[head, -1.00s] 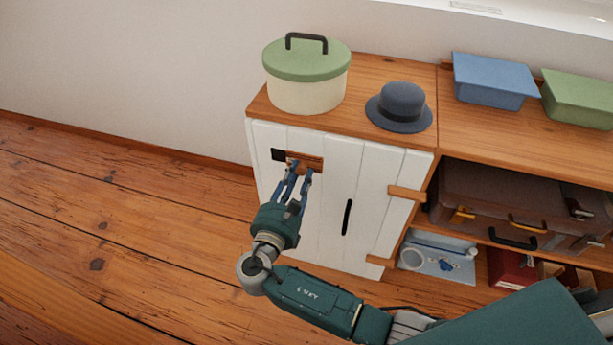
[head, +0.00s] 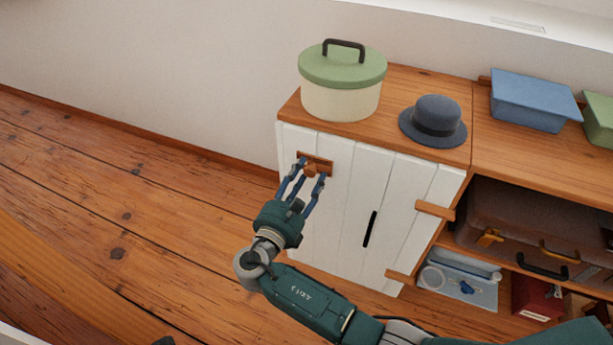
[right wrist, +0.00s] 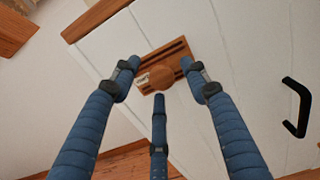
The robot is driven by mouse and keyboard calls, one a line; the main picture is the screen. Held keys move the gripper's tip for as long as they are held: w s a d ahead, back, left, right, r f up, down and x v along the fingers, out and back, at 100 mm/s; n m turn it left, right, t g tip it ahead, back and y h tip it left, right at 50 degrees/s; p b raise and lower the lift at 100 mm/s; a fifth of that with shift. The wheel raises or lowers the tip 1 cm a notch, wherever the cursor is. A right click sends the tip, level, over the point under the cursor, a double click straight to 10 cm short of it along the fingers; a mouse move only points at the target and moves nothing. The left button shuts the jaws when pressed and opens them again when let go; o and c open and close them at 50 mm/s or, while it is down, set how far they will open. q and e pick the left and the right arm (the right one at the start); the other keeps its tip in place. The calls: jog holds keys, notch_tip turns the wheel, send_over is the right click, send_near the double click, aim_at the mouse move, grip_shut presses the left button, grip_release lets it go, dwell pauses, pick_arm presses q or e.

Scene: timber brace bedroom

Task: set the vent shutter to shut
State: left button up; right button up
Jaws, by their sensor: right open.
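The vent shutter (head: 325,166) is a small wooden slide with a round wooden knob (head: 310,171), high on the white plank door of the cabinet. No black opening shows beside it in the head view. In the right wrist view the shutter (right wrist: 178,57) has dark slots along it, and a small pale label (right wrist: 143,79) sits left of the knob (right wrist: 162,78). My right gripper (head: 311,168) is open, its three fingers spread around the knob; they look apart from it, though contact is hard to judge.
A black door handle (head: 370,229) is lower right of the shutter. A green-lidded tub (head: 340,100) and a dark hat (head: 434,125) stand on the cabinet top (head: 415,85). A brown suitcase (head: 520,215) fills the shelf at right. The wooden floor at left is clear.

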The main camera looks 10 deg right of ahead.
jog(key=v, duration=0.7)
jog(key=shift+s+a, duration=0.2)
